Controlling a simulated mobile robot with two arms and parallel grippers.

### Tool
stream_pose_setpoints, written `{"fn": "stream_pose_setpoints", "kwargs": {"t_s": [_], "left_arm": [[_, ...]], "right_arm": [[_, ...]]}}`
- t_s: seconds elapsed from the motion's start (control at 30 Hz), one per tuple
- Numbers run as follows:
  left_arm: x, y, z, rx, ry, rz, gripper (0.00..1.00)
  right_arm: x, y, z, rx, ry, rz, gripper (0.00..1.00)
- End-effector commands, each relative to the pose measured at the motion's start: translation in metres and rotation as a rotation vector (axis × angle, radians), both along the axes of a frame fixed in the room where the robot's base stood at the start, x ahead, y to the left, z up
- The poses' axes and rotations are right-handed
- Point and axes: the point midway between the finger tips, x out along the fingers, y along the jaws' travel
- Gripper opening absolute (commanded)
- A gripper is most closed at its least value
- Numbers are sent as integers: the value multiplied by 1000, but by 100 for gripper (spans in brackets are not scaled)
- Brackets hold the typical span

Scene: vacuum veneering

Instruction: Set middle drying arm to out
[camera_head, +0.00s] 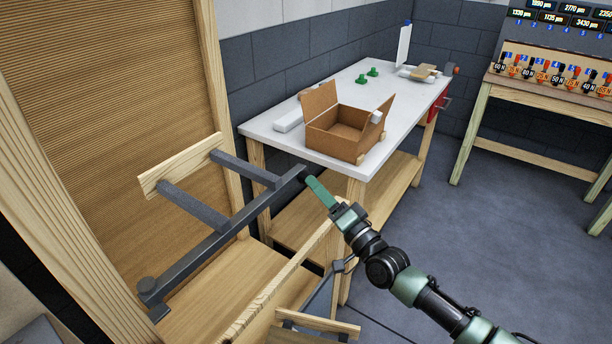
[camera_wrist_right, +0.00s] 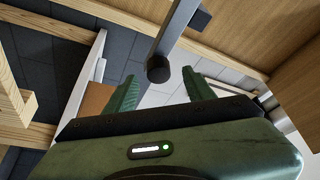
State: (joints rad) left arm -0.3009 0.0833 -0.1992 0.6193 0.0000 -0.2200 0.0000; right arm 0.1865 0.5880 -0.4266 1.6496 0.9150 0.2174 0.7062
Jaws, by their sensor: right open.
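A dark grey drying arm (camera_head: 225,232) sticks out from the wooden frame on the left in the head view, with crossbars and a pale wood strip (camera_head: 180,164). A second dark arm (camera_head: 312,318) with a wood tip shows lower down; I cannot tell for certain which is the middle one. My right gripper (camera_head: 312,183) is at the far end of the upper bar. In the wrist view the bar's round end (camera_wrist_right: 159,68) appears between the open green fingers of the right gripper (camera_wrist_right: 160,88); contact cannot be told. My left gripper is not in view.
A white-topped table (camera_head: 300,147) behind the arm holds an open cardboard box (camera_head: 335,138), green knobs (camera_head: 361,79) and a wood block. A wooden rail (camera_head: 270,292) runs below the arm. A bench with clamps (camera_head: 560,75) stands at the back right. Floor on the right is clear.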

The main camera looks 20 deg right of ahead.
Motion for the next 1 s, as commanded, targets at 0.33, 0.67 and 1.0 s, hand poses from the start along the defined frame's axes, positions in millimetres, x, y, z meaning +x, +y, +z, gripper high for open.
{"fn": "stream_pose_setpoints", "kwargs": {"t_s": [0.33,0.67,1.0], "left_arm": [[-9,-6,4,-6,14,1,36],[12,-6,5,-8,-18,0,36],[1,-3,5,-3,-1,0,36]], "right_arm": [[40,14,10,0,0,0,54],[42,15,9,-1,1,0,46],[41,15,11,1,-3,1,0]]}}
